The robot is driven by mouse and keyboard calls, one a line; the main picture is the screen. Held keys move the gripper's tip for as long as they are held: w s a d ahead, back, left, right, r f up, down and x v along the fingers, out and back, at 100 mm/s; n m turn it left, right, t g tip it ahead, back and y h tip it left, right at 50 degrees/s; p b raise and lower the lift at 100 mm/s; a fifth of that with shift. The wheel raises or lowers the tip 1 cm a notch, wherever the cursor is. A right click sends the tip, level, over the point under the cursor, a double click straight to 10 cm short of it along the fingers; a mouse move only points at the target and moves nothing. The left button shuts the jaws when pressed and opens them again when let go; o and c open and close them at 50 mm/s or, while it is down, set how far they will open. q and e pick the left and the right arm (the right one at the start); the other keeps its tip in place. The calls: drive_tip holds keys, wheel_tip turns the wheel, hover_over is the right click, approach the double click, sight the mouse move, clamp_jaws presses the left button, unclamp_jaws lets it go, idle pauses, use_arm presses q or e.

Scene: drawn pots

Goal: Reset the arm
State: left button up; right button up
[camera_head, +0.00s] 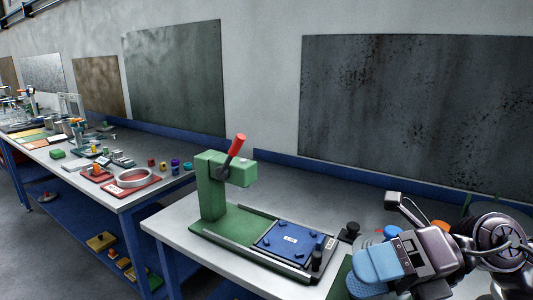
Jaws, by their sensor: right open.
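My right gripper (374,263) is at the lower right, over the right part of the near workbench. Its light-blue finger pads point left, and it is open with nothing seen between the pads. My right arm comes in from the right edge, bent, with dark metallic joints. The gripper covers part of the bench top below it. My left gripper and arm are not in view.
A green press (212,187) with a red-tipped lever (237,144) stands on the near bench (178,225), left of my gripper. A blue plate (290,240) lies on its base. Dark knobs stand close to the gripper. A cluttered second bench (135,199) is at left.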

drive_tip(key=w+d+r+m+t+y, duration=0.1)
drive_tip(key=w+d+m+t, duration=0.15)
drive_tip(key=m+t, duration=0.65)
drive_tip(key=w+d+m+t+y, duration=0.1)
drive_tip(key=w+d+m+t, duration=0.15)
drive_tip(key=m+t, duration=0.6)
drive_tip(key=w+d+f+m+t+h, duration=0.1)
drive_tip(key=d+f+m+h, duration=0.45)
drive_tip(key=m+h, duration=0.35)
drive_tip(key=d+f+m+t+h, duration=0.1)
drive_tip(key=d+f+m+h, duration=0.3)
drive_tip(key=f+m+h, duration=0.35)
drive_tip(key=s+d+f+m+g+h, duration=0.1)
drive_tip(key=s+f+m+g+h, duration=0.2)
drive_tip(key=f, duration=0.4)
drive_tip(key=s+d+f+m+g+h, duration=0.1)
drive_tip(key=s+d+f+m+g, duration=0.15)
drive_tip(key=s+f+g, duration=0.35)
drive_tip(key=s+a+f+m+g+y, duration=0.25)
drive_tip(key=s+f+g, duration=0.5)
drive_tip(key=s, duration=0.45)
drive_tip(key=w+f+n+t, duration=0.1)
drive_tip(key=w+f+t, duration=0.6)
drive_tip(key=f+t, duration=0.2)
drive_tip(key=shift+a+f, duration=0.25)
drive_tip(key=shift+f, duration=0.55)
